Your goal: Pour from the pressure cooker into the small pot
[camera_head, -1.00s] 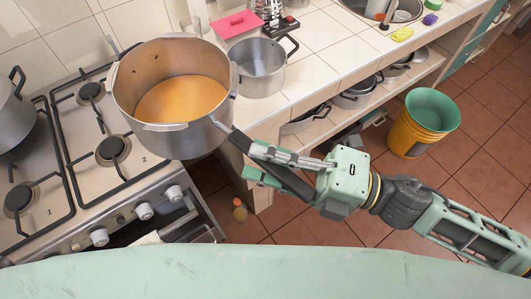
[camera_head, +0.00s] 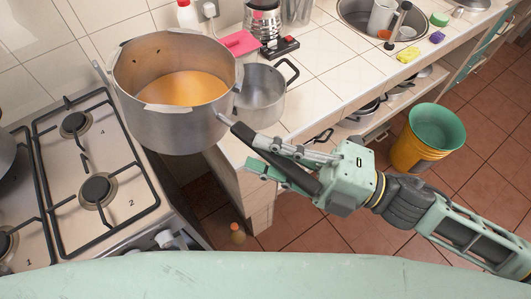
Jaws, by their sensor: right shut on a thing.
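The pressure cooker (camera_head: 178,126) is a large open grey pot with orange liquid (camera_head: 190,88) inside. It is held in the air above the gap between stove and counter. My right gripper (camera_head: 243,140) is shut on its long dark handle, on the pot's right side. The cooker looks nearly level, with the liquid inside it. The small pot (camera_head: 262,98), grey and open with a dark handle, stands on the tiled counter just right of the cooker. The cooker hides part of its left side. My left gripper is not in view.
A gas stove (camera_head: 85,165) is at left, with part of another pot (camera_head: 5,152) at the edge. Behind the small pot are a pink-red box (camera_head: 240,43) and a metal grater-like item (camera_head: 262,22). A sink (camera_head: 385,18) is further right; a yellow-green bucket (camera_head: 425,140) stands on the floor.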

